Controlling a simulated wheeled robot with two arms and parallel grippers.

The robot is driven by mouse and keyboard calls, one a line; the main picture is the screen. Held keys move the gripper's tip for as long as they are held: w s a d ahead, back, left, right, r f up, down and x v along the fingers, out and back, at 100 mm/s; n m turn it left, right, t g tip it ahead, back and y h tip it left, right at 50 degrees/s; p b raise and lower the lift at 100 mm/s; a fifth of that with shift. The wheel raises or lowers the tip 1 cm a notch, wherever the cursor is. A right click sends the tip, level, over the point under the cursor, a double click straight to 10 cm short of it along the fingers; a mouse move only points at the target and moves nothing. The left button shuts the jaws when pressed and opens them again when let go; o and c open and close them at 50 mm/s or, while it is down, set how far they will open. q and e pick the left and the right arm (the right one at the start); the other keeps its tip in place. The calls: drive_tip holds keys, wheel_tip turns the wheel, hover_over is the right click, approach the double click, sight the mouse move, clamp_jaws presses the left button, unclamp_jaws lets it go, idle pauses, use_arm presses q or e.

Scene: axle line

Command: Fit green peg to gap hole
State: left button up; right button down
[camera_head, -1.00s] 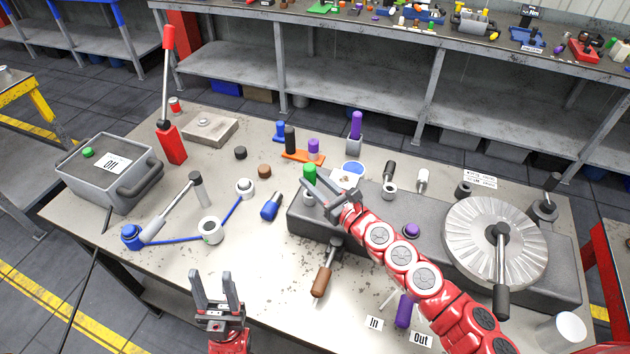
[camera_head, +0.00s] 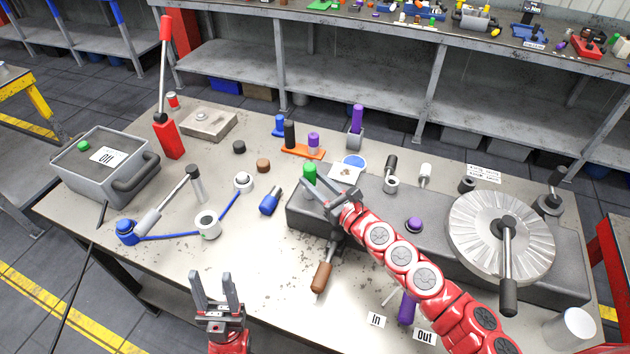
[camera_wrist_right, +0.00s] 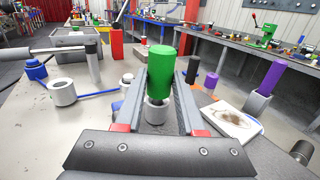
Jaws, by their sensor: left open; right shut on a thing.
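The green peg (camera_head: 309,172) is upright at the left end of the grey block (camera_head: 300,222). My right gripper (camera_head: 312,194) is shut on it. In the right wrist view the green peg (camera_wrist_right: 160,78) stands between the two fingers, above a light round collar (camera_wrist_right: 156,110). No opening named as the gap hole can be made out with certainty. My left gripper (camera_head: 216,290) is open and empty at the table's front edge.
A purple peg (camera_head: 414,224) sits in the grey block, left of the large ridged disc (camera_head: 500,237). A brown-handled tool (camera_head: 321,277) lies in front of the block. A blue-capped piece (camera_head: 270,201) and white ring (camera_head: 207,224) are to the left. The front-left table is clear.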

drive_tip(key=shift+f+b, duration=0.6)
drive_tip(key=shift+b, duration=0.05)
drive_tip(key=shift+f, duration=0.1)
drive_tip(key=shift+c, duration=2.2)
unclamp_jaws()
drive_tip(key=shift+s+d, duration=0.1)
drive_tip(key=b+v, duration=0.2)
drive_tip(key=v, duration=1.5)
drive_tip(key=shift+d, duration=0.15)
drive_tip(key=shift+s, duration=0.15)
